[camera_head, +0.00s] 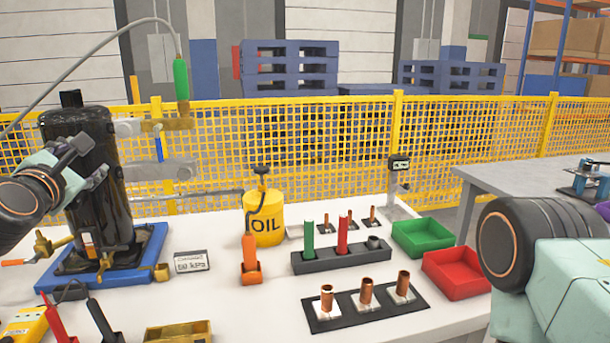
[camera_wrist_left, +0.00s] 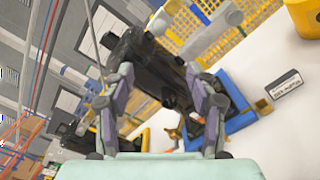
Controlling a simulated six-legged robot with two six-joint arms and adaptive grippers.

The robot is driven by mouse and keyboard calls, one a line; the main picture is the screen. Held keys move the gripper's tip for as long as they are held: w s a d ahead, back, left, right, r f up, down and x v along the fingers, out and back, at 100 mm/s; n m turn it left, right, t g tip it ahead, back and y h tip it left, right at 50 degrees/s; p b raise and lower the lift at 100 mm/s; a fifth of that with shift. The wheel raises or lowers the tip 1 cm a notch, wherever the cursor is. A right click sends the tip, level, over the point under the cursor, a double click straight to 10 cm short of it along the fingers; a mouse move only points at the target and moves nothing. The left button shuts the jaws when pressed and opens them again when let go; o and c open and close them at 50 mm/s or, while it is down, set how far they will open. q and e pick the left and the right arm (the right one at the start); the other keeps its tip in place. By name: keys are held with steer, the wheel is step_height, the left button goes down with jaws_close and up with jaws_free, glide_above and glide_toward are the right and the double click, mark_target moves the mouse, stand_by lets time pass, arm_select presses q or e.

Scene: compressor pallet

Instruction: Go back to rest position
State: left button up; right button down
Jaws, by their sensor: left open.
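My left gripper (camera_head: 90,163) is at the left of the head view, in front of the black compressor (camera_head: 98,205). Its fingers are spread with nothing between them. In the left wrist view the open fingers (camera_wrist_left: 160,105) frame the compressor (camera_wrist_left: 150,62), which shows beyond them. I cannot tell whether a finger touches it. The compressor stands on a blue base (camera_head: 150,252) on the white table. My right arm enters at the lower right of the head view. Its gripper does not show.
A yellow oil can (camera_head: 264,222) stands mid-table. A dark rack (camera_head: 340,260) holds green and red tools. Copper fittings stand on a black strip (camera_head: 370,312). Green (camera_head: 422,238) and red (camera_head: 456,274) trays sit at the right. A yellow mesh fence (camera_head: 300,140) runs behind.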

arm_select(q)
steer(key=s+d+f+m+g+h, duration=0.1)
steer(key=s+d+f+m+g, duration=0.1)
steer(key=s+d+f+m, duration=0.2)
steer(key=s+d+f+m+g+h, duration=0.2)
steer(key=s+d+f+m+g, duration=0.1)
steer(key=f+m, duration=0.8)
steer(key=s+d+f+m+g+h, duration=0.1)
steer(key=s+d+f+m+g, duration=0.2)
steer(key=f+m, duration=0.4)
steer(key=shift+s+d+f+m+h, duration=0.2)
steer(key=shift+d+f, duration=0.25)
steer(key=shift+f, duration=0.95)
steer(key=shift+s+d+f+m, duration=0.1)
steer(key=shift+s+d+f, duration=0.3)
steer(key=shift+f, duration=1.05)
steer(key=shift+s+d+f+m+h, duration=0.15)
steer(key=shift+d+f, duration=0.35)
steer(key=shift+f, duration=0.9)
steer(key=s+d+f+m+g, duration=0.1)
steer(key=s+f+m+g, duration=0.1)
steer(key=s+f, duration=0.4)
steer(key=s+d+f+m+g, duration=0.1)
steer(key=s+f+g, duration=0.3)
steer(key=s, duration=0.9)
steer(key=s+d+f+m+g, duration=0.2)
steer(key=s+f+g, duration=0.1)
steer(key=s+f, duration=0.6)
steer(key=shift+s+m, duration=0.35)
steer(key=shift+s, duration=0.35)
